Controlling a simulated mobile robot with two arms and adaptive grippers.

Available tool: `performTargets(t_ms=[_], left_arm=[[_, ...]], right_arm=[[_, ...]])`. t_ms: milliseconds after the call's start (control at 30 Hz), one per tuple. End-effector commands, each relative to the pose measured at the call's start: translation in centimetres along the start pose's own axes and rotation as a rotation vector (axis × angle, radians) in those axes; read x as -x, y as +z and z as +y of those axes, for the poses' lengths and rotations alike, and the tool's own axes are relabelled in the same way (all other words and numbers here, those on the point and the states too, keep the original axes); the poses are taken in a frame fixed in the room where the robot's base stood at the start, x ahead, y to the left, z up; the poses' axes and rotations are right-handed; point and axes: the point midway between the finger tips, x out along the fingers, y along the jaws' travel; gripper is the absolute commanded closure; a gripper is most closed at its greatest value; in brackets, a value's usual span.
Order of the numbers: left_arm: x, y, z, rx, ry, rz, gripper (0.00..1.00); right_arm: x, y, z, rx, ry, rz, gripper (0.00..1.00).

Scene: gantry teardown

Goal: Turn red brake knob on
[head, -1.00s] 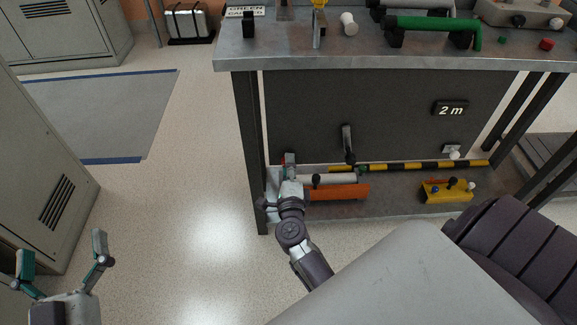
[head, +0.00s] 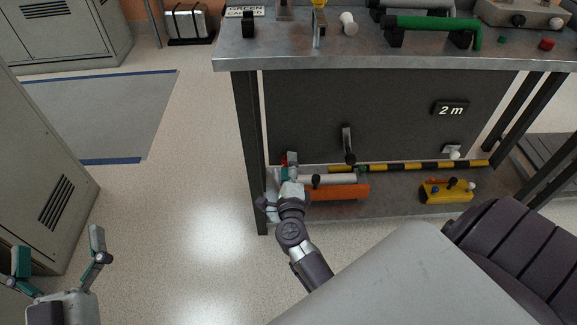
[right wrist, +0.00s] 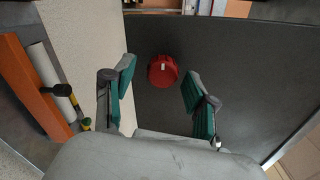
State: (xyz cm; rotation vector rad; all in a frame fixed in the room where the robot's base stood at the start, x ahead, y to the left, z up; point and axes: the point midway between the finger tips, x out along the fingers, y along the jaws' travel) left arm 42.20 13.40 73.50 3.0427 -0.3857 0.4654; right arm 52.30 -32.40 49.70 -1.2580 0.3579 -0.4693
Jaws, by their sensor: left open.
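The red brake knob (right wrist: 162,71) is a round red knob with a small white mark, on a dark panel in the right wrist view. It lies between and beyond the fingertips of my right gripper (right wrist: 158,75), which is open, with no visible contact. In the head view a small bit of the red knob (head: 284,160) shows at the bench's lower left, mostly hidden by my right gripper (head: 280,182). My left gripper (head: 58,250) is open and empty at the lower left of the head view, over the floor and away from the bench.
An orange bar (head: 338,192) and a white cylinder lie on the lower shelf beside my right gripper. A yellow block with knobs (head: 447,191) sits further right, below a black-and-yellow striped bar (head: 425,166). A bench leg (head: 249,150) stands close left. Grey cabinets stand at left.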

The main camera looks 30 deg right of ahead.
Motion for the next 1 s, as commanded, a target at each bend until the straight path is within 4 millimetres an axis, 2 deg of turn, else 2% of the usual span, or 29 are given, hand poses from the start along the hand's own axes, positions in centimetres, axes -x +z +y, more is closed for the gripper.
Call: performTargets(t_ms=[267, 700, 1000], left_arm=[[0.1, 0.1, -0.1, 0.001, -0.003, -0.004, 0.00], [0.1, 0.1, -0.1, 0.000, -0.002, -0.004, 0.00], [0.1, 0.1, -0.1, 0.000, -0.002, -0.004, 0.00]], right_arm=[[0.3, 0.1, -0.1, 0.001, -0.001, -0.001, 0.43], [6.6, 0.0, 0.0, 0.001, 0.001, 0.000, 0.43], [7.5, 0.0, -0.1, 0.000, -0.001, 0.000, 0.43]])
